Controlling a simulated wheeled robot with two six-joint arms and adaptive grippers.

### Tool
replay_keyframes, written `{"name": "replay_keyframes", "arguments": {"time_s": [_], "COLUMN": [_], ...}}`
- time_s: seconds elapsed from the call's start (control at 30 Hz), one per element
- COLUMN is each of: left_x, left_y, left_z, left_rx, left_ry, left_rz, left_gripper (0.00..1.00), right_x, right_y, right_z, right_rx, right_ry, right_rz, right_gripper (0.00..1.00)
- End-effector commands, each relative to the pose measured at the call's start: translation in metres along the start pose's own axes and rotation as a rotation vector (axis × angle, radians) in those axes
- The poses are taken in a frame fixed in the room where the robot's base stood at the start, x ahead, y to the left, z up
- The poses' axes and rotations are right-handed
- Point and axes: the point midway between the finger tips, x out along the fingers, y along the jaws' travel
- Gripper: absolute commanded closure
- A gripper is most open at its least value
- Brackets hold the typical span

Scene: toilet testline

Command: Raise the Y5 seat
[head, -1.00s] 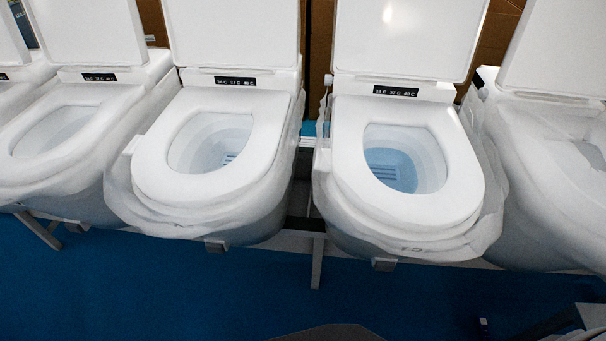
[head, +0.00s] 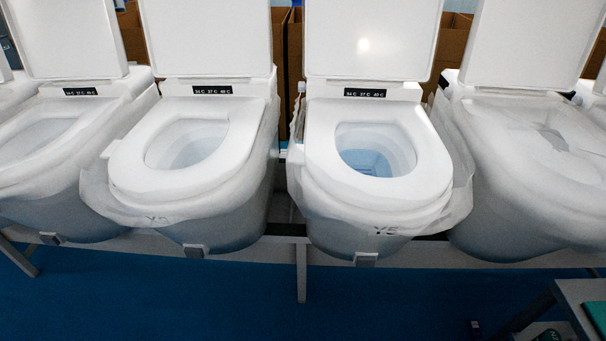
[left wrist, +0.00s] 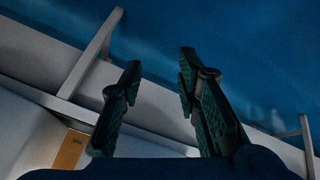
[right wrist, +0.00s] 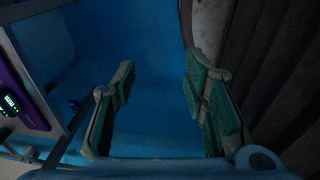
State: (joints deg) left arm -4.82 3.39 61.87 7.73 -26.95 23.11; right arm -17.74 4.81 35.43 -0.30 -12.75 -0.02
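The toilet marked Y5 stands right of centre in the head view. Its label (head: 384,230) is on the front of the plastic-wrapped bowl (head: 350,241). The white Y5 seat (head: 395,188) lies flat on the bowl, and the lid (head: 372,40) stands upright behind it. In the left wrist view my left gripper (left wrist: 158,72) is open and empty, with blue floor and a pale frame beyond. In the right wrist view my right gripper (right wrist: 158,72) is open and empty over blue floor. Neither gripper shows in the head view or touches the seat.
Similar toilets stand on both sides, one marked X-something (head: 158,219) to the left and a plastic-covered one (head: 530,170) to the right. A grey table (head: 575,292) is at the lower right. Blue floor (head: 180,300) in front is clear. A purple device (right wrist: 22,90) shows in the right wrist view.

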Motion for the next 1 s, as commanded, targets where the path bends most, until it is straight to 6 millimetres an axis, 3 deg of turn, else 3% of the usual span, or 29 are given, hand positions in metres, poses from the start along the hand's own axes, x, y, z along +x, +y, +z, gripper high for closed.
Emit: {"name": "replay_keyframes", "arguments": {"time_s": [0.03,0.1,0.17,0.2,0.27,0.3,0.4,0.5,0.67,0.83,0.9,1.0], "left_x": [0.024,0.002,-0.042,-0.079,-0.136,-0.171,-0.231,-0.25,-0.235,-0.21,-0.202,-0.194], "left_y": [0.045,0.117,0.172,0.202,0.236,0.251,0.272,0.282,0.305,0.341,0.353,0.367], "left_z": [-0.058,-0.148,-0.209,-0.239,-0.267,-0.276,-0.282,-0.287,-0.304,-0.331,-0.341,-0.351], "left_rx": [-0.129,-0.34,-0.494,-0.575,-0.663,-0.7,-0.747,-0.762,-0.763,-0.761,-0.761,-0.76], "left_ry": [0.103,0.211,0.268,0.286,0.289,0.281,0.252,0.236,0.234,0.236,0.236,0.237], "left_rz": [0.106,0.299,0.49,0.618,0.795,0.891,1.045,1.092,1.091,1.089,1.088,1.086], "left_gripper": [0.7,0.7,0.7,0.7,0.7,0.7,0.7,0.7,0.7,0.7,0.7,0.7], "right_x": [0.044,0.078,0.105,0.121,0.141,0.151,0.163,0.164,0.172,0.187,0.189,0.192], "right_y": [-0.002,-0.001,0.001,0.002,0.004,0.004,0.004,0.004,0.004,0.009,0.011,0.005], "right_z": [0.002,0.0,-0.003,-0.006,-0.009,-0.011,-0.012,-0.011,-0.006,-0.003,-0.022,-0.032], "right_rx": [-0.003,-0.007,-0.011,-0.013,-0.017,-0.019,-0.022,-0.024,-0.03,-0.037,-0.028,-0.014], "right_ry": [0.003,0.01,0.02,0.027,0.035,0.039,0.042,0.041,0.035,0.032,0.066,0.084], "right_rz": [0.003,0.008,0.014,0.017,0.022,0.024,0.026,0.027,0.028,0.037,0.04,0.031], "right_gripper": [0.6,0.6,0.6,0.6,0.6,0.6,0.6,0.6,0.6,0.6,0.6,0.6]}}
